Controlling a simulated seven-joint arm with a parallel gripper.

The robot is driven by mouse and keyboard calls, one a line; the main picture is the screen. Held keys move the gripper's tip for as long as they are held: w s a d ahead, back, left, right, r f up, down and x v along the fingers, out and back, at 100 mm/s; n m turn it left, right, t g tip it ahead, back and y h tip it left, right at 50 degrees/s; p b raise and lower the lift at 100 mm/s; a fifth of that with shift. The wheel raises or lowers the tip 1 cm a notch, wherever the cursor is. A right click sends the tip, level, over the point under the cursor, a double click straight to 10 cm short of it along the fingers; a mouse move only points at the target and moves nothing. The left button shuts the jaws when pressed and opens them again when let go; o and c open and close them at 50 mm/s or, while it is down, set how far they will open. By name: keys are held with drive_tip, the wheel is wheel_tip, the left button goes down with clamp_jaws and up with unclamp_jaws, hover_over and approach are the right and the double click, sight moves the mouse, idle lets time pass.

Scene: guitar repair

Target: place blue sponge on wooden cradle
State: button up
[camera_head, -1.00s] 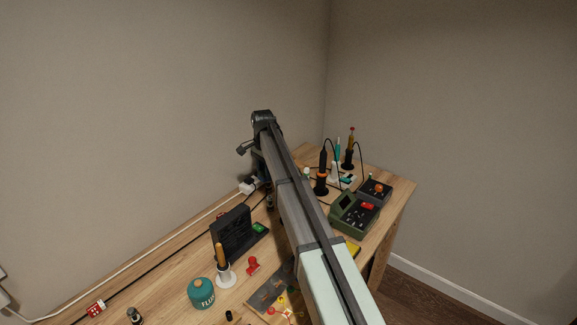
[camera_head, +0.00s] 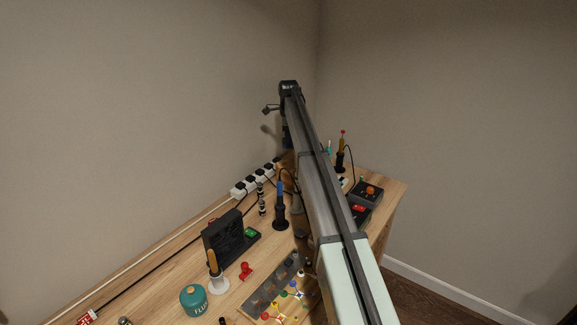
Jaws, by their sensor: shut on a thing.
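My arm reaches from the lower right toward the back corner. I cannot make out the blue sponge anywhere. I cannot make out the wooden cradle either; my arm covers part of the bench.
The wooden bench (camera_head: 150,285) holds a white power strip (camera_head: 255,180), a blue-handled iron in a stand (camera_head: 280,208), a black box (camera_head: 223,238), a teal flux pot (camera_head: 193,301) and a parts board (camera_head: 262,300). Dark electronic units (camera_head: 368,194) stand at right.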

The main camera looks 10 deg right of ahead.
sight(288, 167)
drive_tip(key=m, duration=0.3)
drive_tip(key=shift+w, duration=0.1)
drive_tip(key=m, duration=0.4)
drive_tip(key=shift+m, duration=0.3)
drive_tip(key=shift+f, duration=4.95)
drive_tip(key=shift+f, duration=0.1)
drive_tip(key=o, duration=1)
wheel_tip(288, 167, up, 12)
drive_tip(key=shift+r, duration=0.1)
